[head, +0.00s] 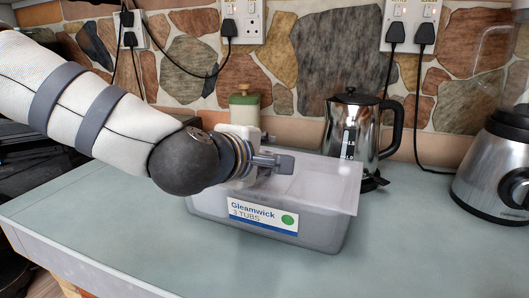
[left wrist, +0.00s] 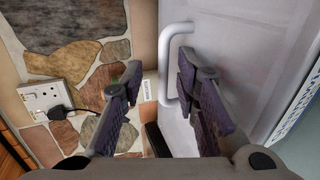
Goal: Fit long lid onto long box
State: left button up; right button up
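The long box (head: 210,208) is a grey, see-through tub on the counter, with a white and blue "Gleamwick 3 TUBS" label on its front. The pale, translucent long lid (head: 325,180) lies over its top, and its right end sticks out past the box wall. I cannot tell whether it is seated. My left gripper (head: 276,163) is just above the lid. The left wrist view shows its fingers (left wrist: 170,74) apart, with the lid's white handle (left wrist: 168,60) between them and gaps visible. The gripper hides the handle in the head view. My right gripper is out of view.
A steel kettle (head: 345,130) stands close behind the box's right end. A blender (head: 495,170) is at the far right. The counter (head: 420,250) in front and to the right is clear. Sockets with cords line the stone wall.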

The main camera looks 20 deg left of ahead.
pick_arm(q)
jog(key=v, duration=0.7)
jog(key=shift+s+r, duration=0.1)
jog(key=shift+s, duration=0.15)
